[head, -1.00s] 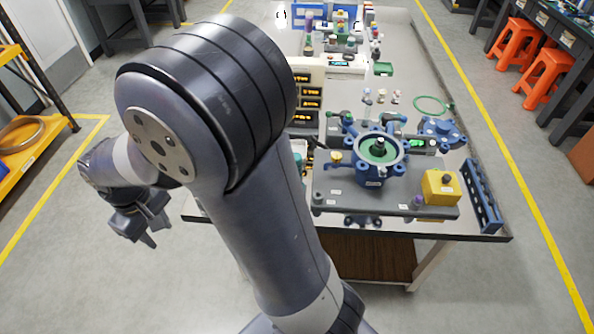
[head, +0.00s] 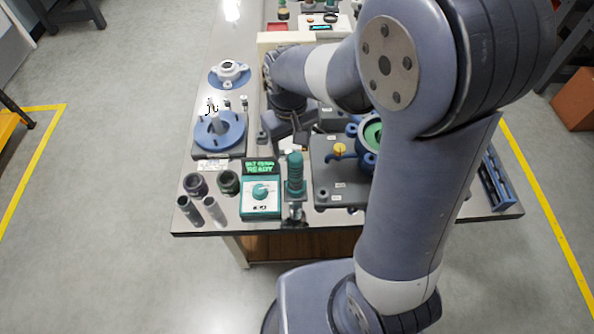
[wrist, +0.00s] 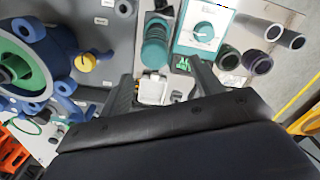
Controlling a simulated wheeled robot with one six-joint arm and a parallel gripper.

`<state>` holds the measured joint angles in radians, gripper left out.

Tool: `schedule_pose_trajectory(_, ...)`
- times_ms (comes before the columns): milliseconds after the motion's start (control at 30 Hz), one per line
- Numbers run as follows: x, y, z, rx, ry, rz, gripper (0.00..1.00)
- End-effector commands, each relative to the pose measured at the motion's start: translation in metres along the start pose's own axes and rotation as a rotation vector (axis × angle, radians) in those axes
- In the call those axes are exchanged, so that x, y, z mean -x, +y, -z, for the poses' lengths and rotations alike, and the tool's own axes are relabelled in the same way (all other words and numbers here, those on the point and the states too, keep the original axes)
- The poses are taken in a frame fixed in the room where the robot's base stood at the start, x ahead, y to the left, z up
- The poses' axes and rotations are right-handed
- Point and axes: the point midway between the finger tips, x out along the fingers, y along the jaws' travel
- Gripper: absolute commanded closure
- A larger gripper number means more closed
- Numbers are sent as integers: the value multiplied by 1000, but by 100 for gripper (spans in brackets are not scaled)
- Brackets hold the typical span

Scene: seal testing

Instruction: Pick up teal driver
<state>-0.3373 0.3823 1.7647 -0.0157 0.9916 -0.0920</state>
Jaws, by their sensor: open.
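The teal driver (head: 295,172) stands upright near the front edge of the table, its ribbed teal handle at the top. The driver also shows in the wrist view (wrist: 156,42), beyond and between my fingers, near the top. My gripper (head: 282,143) is above the table, just behind the driver in the head view. In the wrist view my gripper (wrist: 164,84) has its two fingers spread with nothing held between them. The fingers are apart from the driver.
A teal-and-white control box (head: 261,190) reading READY stands close left of the driver. Dark rings (head: 196,184) and grey tubes (head: 214,211) are further left. A grey fixture plate (head: 335,186) with a yellow knob (head: 339,149) is close right.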

Motion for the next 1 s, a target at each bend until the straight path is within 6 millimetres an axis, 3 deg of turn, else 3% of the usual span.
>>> schedule_pose_trajectory(300,-47,0,-2,0,-6,0,38)
schedule_pose_trajectory(467,-56,0,-2,0,-4,0,38)
schedule_pose_trajectory(800,-97,-1,-5,0,-4,0,38)
schedule_pose_trajectory(1000,-103,-1,-4,0,-1,0,38)
